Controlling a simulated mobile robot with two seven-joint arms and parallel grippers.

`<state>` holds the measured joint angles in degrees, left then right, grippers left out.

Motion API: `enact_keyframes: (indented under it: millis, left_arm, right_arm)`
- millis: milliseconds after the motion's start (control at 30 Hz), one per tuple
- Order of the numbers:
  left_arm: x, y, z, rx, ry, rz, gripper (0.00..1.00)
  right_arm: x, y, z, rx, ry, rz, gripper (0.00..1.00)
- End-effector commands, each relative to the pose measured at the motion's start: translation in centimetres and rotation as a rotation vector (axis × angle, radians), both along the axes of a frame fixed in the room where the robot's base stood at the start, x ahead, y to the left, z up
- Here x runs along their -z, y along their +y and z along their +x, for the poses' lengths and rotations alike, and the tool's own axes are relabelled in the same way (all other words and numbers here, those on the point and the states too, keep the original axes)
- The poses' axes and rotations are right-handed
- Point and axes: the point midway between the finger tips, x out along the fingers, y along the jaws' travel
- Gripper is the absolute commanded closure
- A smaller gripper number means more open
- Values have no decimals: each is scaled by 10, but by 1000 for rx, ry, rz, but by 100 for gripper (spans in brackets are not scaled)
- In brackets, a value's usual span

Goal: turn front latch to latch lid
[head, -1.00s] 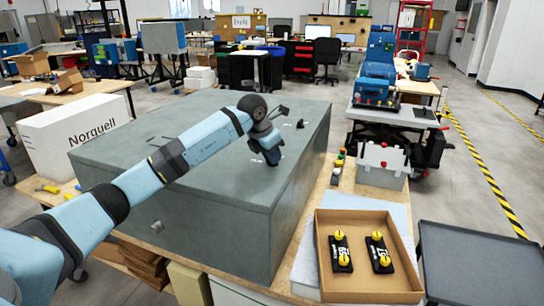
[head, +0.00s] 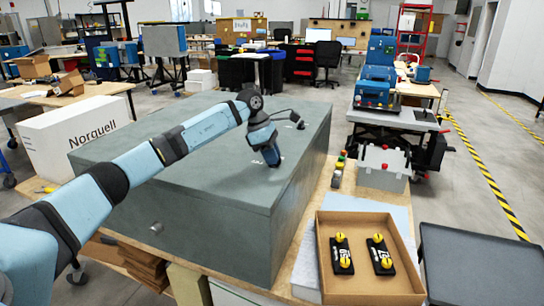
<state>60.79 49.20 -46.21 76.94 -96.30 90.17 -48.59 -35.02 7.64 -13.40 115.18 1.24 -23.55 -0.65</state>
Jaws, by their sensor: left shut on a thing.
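A large grey-green case with a flat closed lid (head: 200,120) stands on the bench. My left gripper (head: 274,163) points down onto the lid near its right side. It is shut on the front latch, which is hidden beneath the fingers. A small dark rear latch (head: 300,125) shows on the lid farther back, apart from the gripper. A round knob (head: 157,228) sits on the case's front face. My right gripper is not in view.
A cardboard tray (head: 372,298) with two black parts with yellow knobs lies to the right of the case. A grey box with red knobs (head: 382,175) stands behind it. A dark tray (head: 470,265) is at far right. A white Norquell box (head: 75,135) stands at left.

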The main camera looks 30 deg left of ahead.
Motion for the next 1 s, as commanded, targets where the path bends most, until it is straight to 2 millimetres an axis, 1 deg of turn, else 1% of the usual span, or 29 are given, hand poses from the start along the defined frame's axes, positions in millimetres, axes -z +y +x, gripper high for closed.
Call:
enact_keyframes:
  millis: [300,867,900,1000]
  left_arm:
    - [-1,0,1,130,-2,0,100]
    - [-1,0,1,161,-2,1,100]
    - [-1,0,1,160,-2,1,80]
    - [-1,0,1,160,-1,1,58]
  right_arm:
    - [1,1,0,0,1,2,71]
    - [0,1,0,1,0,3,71]
    - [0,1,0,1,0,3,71]
    - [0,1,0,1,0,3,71]
